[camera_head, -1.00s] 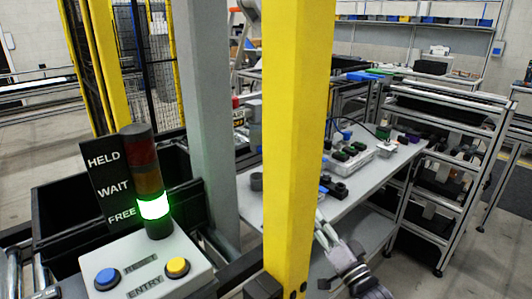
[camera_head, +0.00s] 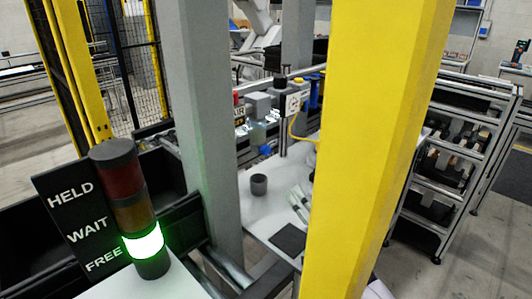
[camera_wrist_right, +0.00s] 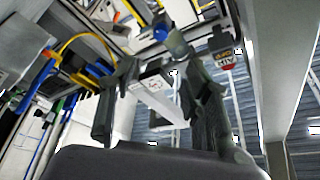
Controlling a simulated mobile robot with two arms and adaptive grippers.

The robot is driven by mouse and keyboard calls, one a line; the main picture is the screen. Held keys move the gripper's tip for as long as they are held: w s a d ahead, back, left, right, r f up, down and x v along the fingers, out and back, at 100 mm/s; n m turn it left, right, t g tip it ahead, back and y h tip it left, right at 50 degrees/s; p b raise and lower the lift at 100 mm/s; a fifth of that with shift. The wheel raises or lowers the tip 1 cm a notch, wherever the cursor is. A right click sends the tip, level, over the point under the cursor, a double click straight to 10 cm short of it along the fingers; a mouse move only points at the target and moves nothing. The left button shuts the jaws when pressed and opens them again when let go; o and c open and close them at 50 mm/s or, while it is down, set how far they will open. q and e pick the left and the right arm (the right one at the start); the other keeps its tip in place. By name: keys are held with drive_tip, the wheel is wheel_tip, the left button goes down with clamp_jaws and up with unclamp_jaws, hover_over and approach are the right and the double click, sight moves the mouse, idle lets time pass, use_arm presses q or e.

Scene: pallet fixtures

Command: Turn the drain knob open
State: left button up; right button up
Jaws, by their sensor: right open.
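The drain knob itself is too small or hidden to pick out. A grey air unit with a clear bowl (camera_head: 258,134) hangs under a grey block (camera_head: 258,104) at the back of the bench, near an AIR sign (camera_head: 239,119). My right gripper (camera_head: 298,198) is partly hidden behind the yellow post, over the bench and in front of the unit, apart from it. In the right wrist view my right gripper (camera_wrist_right: 158,68) is open, with dark fingers at both sides. My left gripper is not in view.
A yellow post (camera_head: 370,150) and a grey post (camera_head: 205,120) stand close in front. A dark cup (camera_head: 259,185) sits on the bench (camera_head: 262,215). A signal tower (camera_head: 128,200) is lit green at FREE. A metal rack (camera_head: 440,160) stands at the right.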

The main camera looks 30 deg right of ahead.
sight(267, 153)
drive_tip(key=p+x, duration=0.3)
drive_tip(key=x, duration=1.2)
drive_tip(key=shift+w+r, duration=0.15)
drive_tip(key=shift+w, duration=0.1)
drive_tip(key=shift+w+r, duration=0.1)
drive_tip(key=shift+w, duration=0.55)
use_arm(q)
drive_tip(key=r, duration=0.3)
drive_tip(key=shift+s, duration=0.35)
use_arm(e)
drive_tip(key=shift+c, duration=0.3)
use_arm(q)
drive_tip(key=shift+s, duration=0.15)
use_arm(e)
clamp_jaws()
